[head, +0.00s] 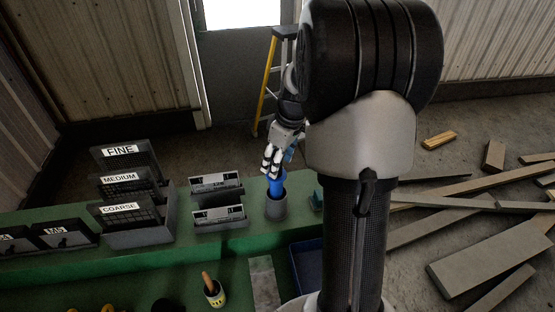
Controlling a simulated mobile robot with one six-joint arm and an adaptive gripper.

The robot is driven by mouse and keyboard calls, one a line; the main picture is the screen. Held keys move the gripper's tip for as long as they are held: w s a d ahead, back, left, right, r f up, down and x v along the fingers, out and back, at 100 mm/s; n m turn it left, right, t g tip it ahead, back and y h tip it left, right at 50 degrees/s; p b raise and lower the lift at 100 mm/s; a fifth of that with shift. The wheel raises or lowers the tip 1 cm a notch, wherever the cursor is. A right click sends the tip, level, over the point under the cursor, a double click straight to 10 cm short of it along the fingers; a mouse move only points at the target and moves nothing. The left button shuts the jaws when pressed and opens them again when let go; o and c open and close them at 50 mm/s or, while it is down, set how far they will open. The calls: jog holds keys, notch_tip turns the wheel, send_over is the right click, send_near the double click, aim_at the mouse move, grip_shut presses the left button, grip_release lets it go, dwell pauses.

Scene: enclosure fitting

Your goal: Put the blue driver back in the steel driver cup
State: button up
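The blue driver (276,187) stands about upright with its lower end inside the mouth of the grey steel driver cup (277,209). The cup stands on the green bench near its right part. My gripper (271,170) points down right over the cup, with its fingertips at the top of the blue driver. The fingers overlap the driver's upper end in this view, so whether they grip it or stand apart from it cannot be told. The driver's lower part is hidden in the cup.
Label-fronted racks (218,186) stand just left of the cup, and FINE, MEDIUM and COARSE holders (130,212) farther left. A small pot with a wooden handle (214,292) and a blue bin (305,262) are nearer. A yellow ladder (267,80) stands behind; planks (470,262) lie right.

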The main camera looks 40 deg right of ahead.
jog(key=v, duration=1.1)
jog(key=shift+r, duration=0.3)
jog(key=shift+s, duration=0.1)
